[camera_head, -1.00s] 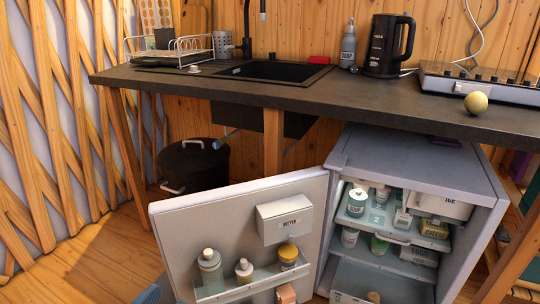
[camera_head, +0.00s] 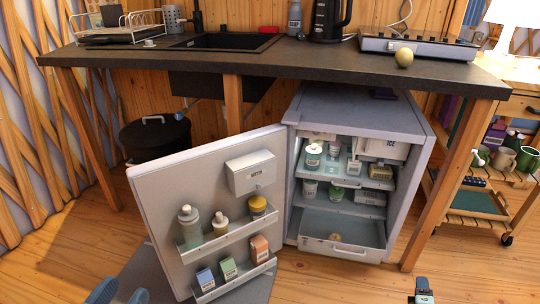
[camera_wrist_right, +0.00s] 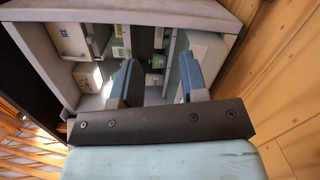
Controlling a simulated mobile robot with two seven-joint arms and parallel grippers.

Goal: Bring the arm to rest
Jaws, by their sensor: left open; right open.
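My left gripper (camera_head: 120,292) shows only as blue finger parts at the bottom left edge of the head view, apart and with nothing seen between them. My right gripper (camera_head: 422,288) is at the bottom edge of the head view, right of the open fridge (camera_head: 360,105). In the right wrist view my right gripper (camera_wrist_right: 158,80) has two blue fingers set apart, empty, facing the fridge interior. The fridge door (camera_head: 160,190) stands wide open to the left, with bottles and cartons in its racks. Most of both arms is out of view.
A black bin (camera_head: 155,135) stands behind the door. A wooden shelf cart (camera_head: 480,200) stands at the right. Wooden floor is clear at the front right.

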